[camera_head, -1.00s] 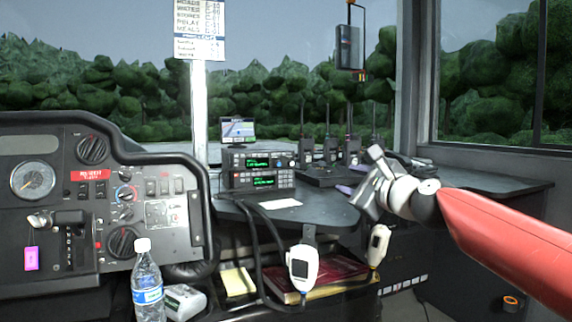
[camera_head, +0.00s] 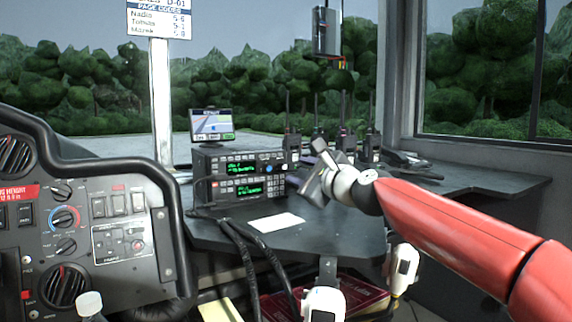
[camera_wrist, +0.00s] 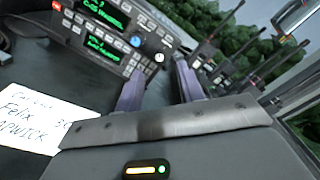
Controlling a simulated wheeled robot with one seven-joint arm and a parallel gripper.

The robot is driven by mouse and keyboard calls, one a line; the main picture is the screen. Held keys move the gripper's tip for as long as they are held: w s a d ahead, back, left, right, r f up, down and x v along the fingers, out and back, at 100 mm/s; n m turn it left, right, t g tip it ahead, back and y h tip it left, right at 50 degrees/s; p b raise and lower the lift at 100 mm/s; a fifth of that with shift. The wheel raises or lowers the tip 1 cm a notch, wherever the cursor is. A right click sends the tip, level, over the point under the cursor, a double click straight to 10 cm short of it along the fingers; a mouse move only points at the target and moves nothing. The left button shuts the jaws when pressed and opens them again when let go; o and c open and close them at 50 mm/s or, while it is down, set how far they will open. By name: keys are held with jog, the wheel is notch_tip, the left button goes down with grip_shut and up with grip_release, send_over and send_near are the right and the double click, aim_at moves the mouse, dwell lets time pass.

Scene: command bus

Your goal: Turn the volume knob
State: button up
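Two stacked black radios with green displays, an upper one (camera_head: 222,166) and a lower one (camera_head: 228,191), sit on the dark desk. In the wrist view the upper radio (camera_wrist: 100,14) has a blue knob (camera_wrist: 136,41) and a white knob (camera_wrist: 159,57) at its right end. I cannot read which is the volume knob. My gripper (camera_head: 312,172) is just right of the radios in the head view. In the wrist view its two purple fingers (camera_wrist: 158,70) are apart with nothing held between them. The white knob shows between the fingertips, seemingly ahead of them; contact is not visible.
A white handwritten card (camera_head: 277,222) lies in front of the radios. A small screen (camera_head: 211,124) stands on top. Several handheld radios with antennas (camera_head: 345,140) stand behind my gripper. Black cables (camera_head: 240,245) hang over the desk's front edge.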

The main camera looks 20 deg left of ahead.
aim_at(285, 167)
jog(key=p+x, duration=0.2)
jog(key=x, duration=0.2)
jog(key=shift+w+a+r, duration=0.15)
jog(key=shift+a, duration=0.05)
jog(key=shift+w+a, duration=0.35)
jog(key=shift+a, duration=0.1)
jog(key=shift+c, duration=0.2)
grip_shut()
